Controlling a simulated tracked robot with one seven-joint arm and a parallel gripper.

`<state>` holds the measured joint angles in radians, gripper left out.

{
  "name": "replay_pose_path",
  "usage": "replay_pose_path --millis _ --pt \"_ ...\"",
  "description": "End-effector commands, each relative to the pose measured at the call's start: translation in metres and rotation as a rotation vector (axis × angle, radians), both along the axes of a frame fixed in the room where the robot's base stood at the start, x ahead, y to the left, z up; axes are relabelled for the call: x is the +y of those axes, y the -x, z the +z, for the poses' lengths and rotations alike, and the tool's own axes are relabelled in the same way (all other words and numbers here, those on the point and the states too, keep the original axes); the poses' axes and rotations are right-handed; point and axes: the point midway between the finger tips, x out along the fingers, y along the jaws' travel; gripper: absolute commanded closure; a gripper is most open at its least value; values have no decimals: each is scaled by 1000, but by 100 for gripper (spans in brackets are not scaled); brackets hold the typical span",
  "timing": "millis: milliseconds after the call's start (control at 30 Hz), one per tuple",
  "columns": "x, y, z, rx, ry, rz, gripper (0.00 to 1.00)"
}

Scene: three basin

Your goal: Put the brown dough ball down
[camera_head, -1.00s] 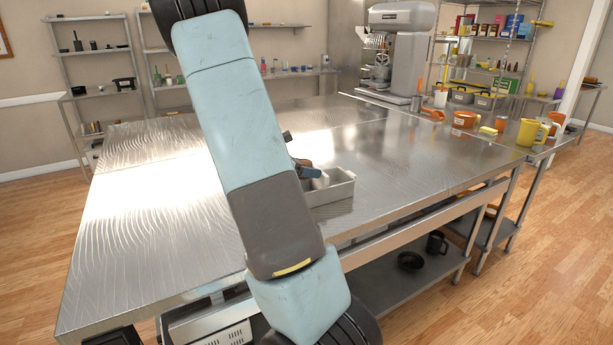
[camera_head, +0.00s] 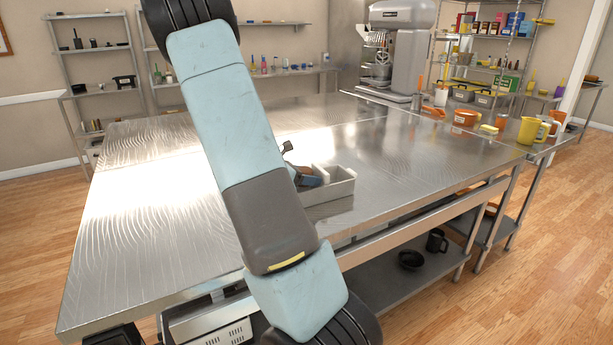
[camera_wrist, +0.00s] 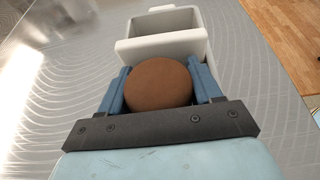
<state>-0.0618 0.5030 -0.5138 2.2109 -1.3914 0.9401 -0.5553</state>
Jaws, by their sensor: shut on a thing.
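The brown dough ball (camera_wrist: 160,84) is round and smooth in the wrist view. My gripper (camera_wrist: 162,82) is shut on it, with one blue finger at each side. A white-grey divided container (camera_wrist: 165,46) lies just beyond the ball, and its near wall or divider shows right behind the ball. In the head view my gripper (camera_head: 303,178) is at this container (camera_head: 335,190), mostly hidden behind my arm, and the ball cannot be made out there. I cannot tell whether the ball touches the container or its floor.
The container stands near the edge of a wide steel table (camera_head: 400,160), whose top is mostly clear. A yellow jug (camera_head: 528,131), orange pots (camera_head: 466,117) and a large mixer (camera_head: 400,50) stand at the right and back.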

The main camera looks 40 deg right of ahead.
Motion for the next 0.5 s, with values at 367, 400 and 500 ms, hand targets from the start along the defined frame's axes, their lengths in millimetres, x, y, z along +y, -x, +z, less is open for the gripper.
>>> replay_pose_path --millis 367,400,500 --pt "0 0 0 0 0 0 11" --pt "0 0 0 0 0 0 11" --pt "0 0 1 -1 0 0 11"
